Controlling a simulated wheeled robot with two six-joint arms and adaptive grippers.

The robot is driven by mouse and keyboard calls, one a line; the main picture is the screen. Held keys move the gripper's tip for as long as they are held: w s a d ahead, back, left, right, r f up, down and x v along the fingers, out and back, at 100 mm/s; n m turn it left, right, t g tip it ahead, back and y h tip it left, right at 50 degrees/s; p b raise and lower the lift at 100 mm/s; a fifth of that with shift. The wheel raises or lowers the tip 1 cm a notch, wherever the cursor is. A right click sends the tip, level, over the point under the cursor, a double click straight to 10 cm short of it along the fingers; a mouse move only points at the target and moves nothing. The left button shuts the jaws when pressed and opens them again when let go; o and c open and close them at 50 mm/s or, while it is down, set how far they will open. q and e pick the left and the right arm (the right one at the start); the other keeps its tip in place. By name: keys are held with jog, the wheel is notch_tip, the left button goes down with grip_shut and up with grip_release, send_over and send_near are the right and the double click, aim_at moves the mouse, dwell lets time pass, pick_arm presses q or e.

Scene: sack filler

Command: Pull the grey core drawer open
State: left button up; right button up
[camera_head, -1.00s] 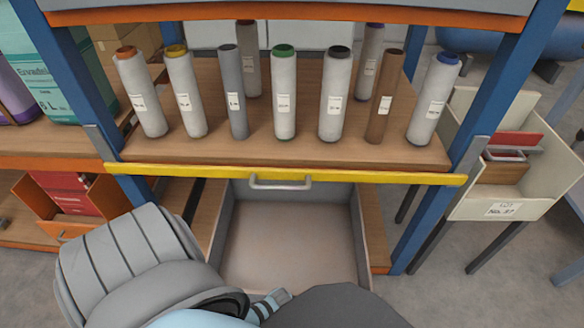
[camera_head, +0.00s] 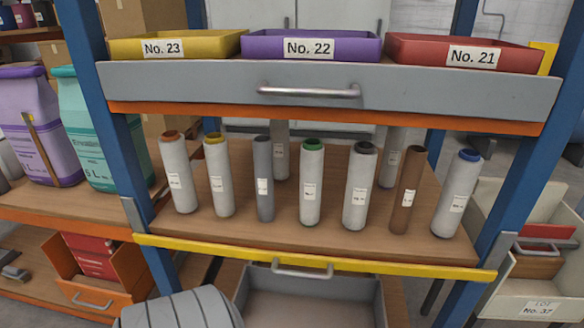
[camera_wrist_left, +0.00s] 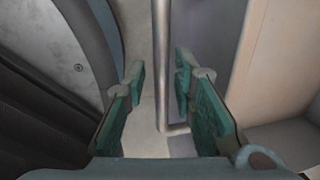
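A grey-walled lower drawer (camera_head: 372,289) shows below the yellow rail; its inside is visible from above and its front is out of view. A grey upper drawer front (camera_head: 180,83) with a metal handle (camera_head: 308,91) sits flush beneath the trays. Which one is the core drawer is not labelled. In the left wrist view, a metal bar handle (camera_wrist_left: 162,60) in front of a grey panel (camera_wrist_left: 210,45) lies between the fingers of my left gripper (camera_wrist_left: 158,75). The fingers are apart, with gaps on both sides of the bar. My right gripper is out of view.
Several upright rolls (camera_head: 311,185) stand on the wooden shelf above the yellow rail (camera_head: 200,250), which has another handle (camera_head: 302,270). Yellow (camera_head: 200,45), purple (camera_head: 350,46) and red (camera_head: 430,52) trays sit on top. Blue posts (camera_head: 112,130) flank the rack.

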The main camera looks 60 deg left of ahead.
pick_arm(q)
jog(key=shift+o, duration=0.2)
jog(key=shift+w+r, duration=0.1)
jog(key=shift+w, duration=0.1)
jog(key=shift+r, duration=0.2)
notch_tip(320, 180, up, 10)
jog(key=shift+f, duration=0.25)
